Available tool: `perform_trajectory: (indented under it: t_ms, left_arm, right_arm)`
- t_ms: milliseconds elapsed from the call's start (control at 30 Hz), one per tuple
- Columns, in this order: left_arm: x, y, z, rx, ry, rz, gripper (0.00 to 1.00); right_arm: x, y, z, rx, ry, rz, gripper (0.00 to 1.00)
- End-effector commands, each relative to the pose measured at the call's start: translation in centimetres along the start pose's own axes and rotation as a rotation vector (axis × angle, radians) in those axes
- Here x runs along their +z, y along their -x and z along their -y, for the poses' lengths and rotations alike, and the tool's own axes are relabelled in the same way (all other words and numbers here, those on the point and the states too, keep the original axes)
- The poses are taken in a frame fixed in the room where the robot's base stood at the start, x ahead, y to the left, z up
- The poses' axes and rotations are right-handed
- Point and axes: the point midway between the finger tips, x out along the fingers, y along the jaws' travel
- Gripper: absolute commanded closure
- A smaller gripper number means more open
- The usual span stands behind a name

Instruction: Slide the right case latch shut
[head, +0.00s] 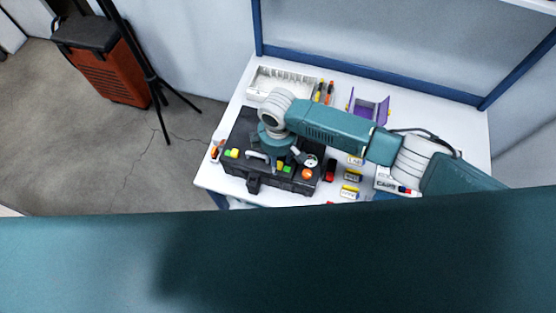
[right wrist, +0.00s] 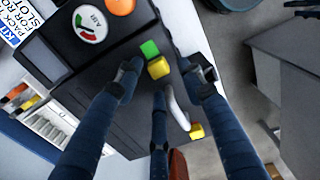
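The black case (head: 232,182) lies on the white table, with its light carry handle (head: 258,156) on the near side. The right latch (head: 287,168) is a yellow block with a green patch beside it. In the right wrist view the right latch (right wrist: 158,67) sits between my spread fingertips, with the green patch (right wrist: 149,48) just above it. The left latch (head: 233,153) is yellow; it also shows in the right wrist view (right wrist: 197,131). My right gripper (head: 284,157) points down over the case; its blue fingers (right wrist: 162,70) are open. Contact cannot be told. My left gripper is not in view.
A round gauge (head: 311,162) and an orange knob (head: 306,174) sit beside the right latch. A white rack (head: 262,82), a purple holder (head: 370,107) and small labelled blocks (head: 351,175) stand on the table. A tripod and orange case (head: 110,75) are on the floor.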

Motion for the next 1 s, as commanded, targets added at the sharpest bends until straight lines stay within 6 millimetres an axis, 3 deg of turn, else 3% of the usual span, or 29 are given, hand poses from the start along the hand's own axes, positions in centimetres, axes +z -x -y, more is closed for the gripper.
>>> perform_trajectory:
  t_ms: [300,500,1000]
  left_arm:
    - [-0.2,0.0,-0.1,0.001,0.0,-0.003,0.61]
    - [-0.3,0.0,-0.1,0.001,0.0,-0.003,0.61]
    - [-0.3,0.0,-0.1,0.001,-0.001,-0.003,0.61]
  right_arm:
    - [-0.2,6.9,-0.1,0.003,0.003,-0.005,0.61]
    - [-0.1,9.6,-0.1,0.001,0.001,-0.003,0.61]
    - [-0.1,10.4,-0.1,0.001,0.001,-0.001,0.61]
